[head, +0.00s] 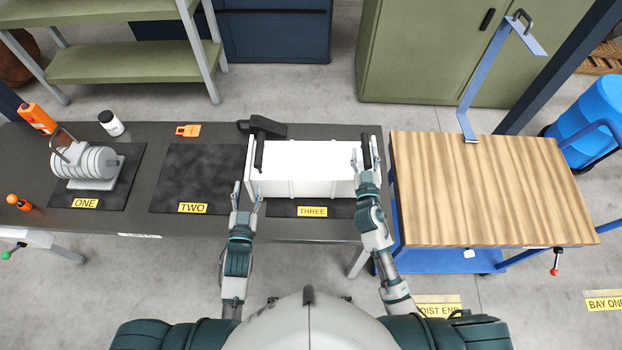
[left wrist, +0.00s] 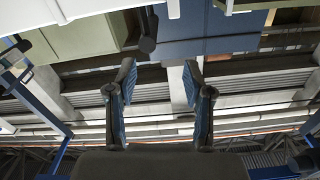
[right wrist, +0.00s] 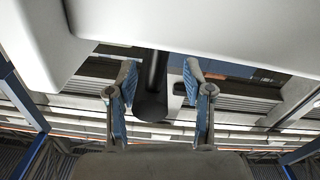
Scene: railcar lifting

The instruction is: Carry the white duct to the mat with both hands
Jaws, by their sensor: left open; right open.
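The white duct (head: 308,165) lies on the dark mat labelled THREE (head: 345,209) at the right of the bench, with a black handle at each end. My left gripper (head: 248,190) is open at the near left corner of the duct, in front of the left handle (head: 259,155). In the left wrist view that handle (left wrist: 148,32) is beyond the fingertips, not between them. My right gripper (head: 366,161) is open at the right handle (head: 366,146). In the right wrist view the handle (right wrist: 152,88) is between the open fingers, and the duct (right wrist: 220,25) fills the top.
The mat labelled TWO (head: 190,175) is empty. Mat ONE (head: 130,170) carries a white ribbed roll (head: 85,164). A dark tool (head: 265,127) lies behind the duct. A wood-topped cart (head: 490,190) stands right of the bench, with a blue bracket (head: 480,85) behind.

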